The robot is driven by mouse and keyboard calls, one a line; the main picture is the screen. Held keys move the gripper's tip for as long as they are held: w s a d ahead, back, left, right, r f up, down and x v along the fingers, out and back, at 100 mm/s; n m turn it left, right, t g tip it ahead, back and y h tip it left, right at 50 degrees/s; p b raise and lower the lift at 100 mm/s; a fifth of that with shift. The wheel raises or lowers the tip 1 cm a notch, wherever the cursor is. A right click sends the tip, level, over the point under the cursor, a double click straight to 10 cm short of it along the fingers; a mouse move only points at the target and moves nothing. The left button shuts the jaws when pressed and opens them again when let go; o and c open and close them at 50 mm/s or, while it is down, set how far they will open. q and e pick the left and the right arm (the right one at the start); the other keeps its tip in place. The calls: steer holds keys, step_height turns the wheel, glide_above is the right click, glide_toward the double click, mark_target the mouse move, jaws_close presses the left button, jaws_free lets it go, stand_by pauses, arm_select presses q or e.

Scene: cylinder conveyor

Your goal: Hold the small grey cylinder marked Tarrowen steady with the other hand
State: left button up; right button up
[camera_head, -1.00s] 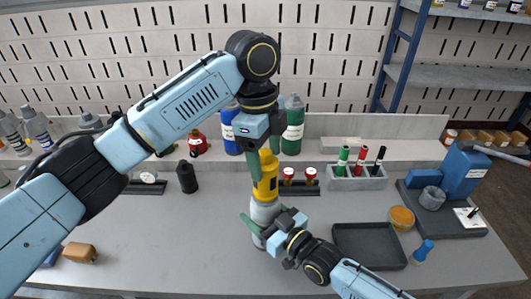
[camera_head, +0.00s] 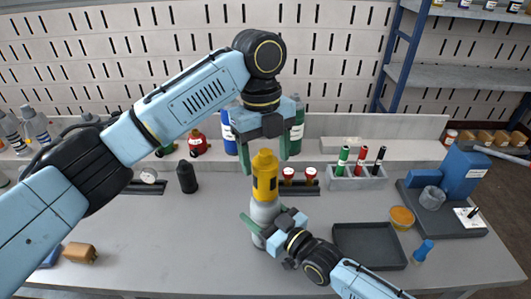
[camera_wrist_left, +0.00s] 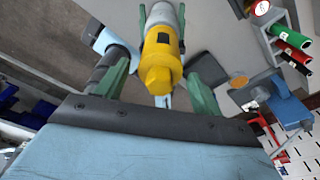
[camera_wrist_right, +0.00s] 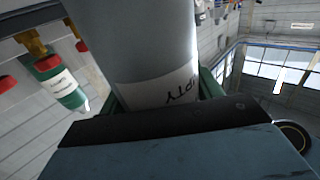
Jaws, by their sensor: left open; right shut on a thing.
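A small grey cylinder (camera_head: 264,210) stands upright on the table with a yellow top part (camera_head: 265,175) bearing a dark patch. My right gripper (camera_head: 266,226) is shut around its grey lower part. The right wrist view shows the grey body (camera_wrist_right: 150,45) close up, with dark writing on a white label (camera_wrist_right: 175,92); I cannot read the full name. My left gripper (camera_head: 265,165) is open above, pointing down. In the left wrist view its green fingers stand either side of the yellow top (camera_wrist_left: 162,60), with gaps showing.
A dark tray (camera_head: 369,262), an orange dish (camera_head: 401,217) and a blue object (camera_head: 423,251) are on the right. A grey holder with markers (camera_head: 358,183) and red-topped items (camera_head: 300,176) stand behind. A black bottle (camera_head: 188,178) is on the left; the table front left is mostly clear.

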stand_by(0.3)
arm_select(q)
steer(key=m, duration=0.6)
steer(key=shift+y, duration=0.4)
steer(key=shift+f, duration=1.25)
steer(key=shift+c, duration=0.5)
steer(key=c, duration=1)
steer(key=n, duration=0.5)
steer(key=shift+h, duration=0.3)
steer(key=shift+n, duration=0.5)
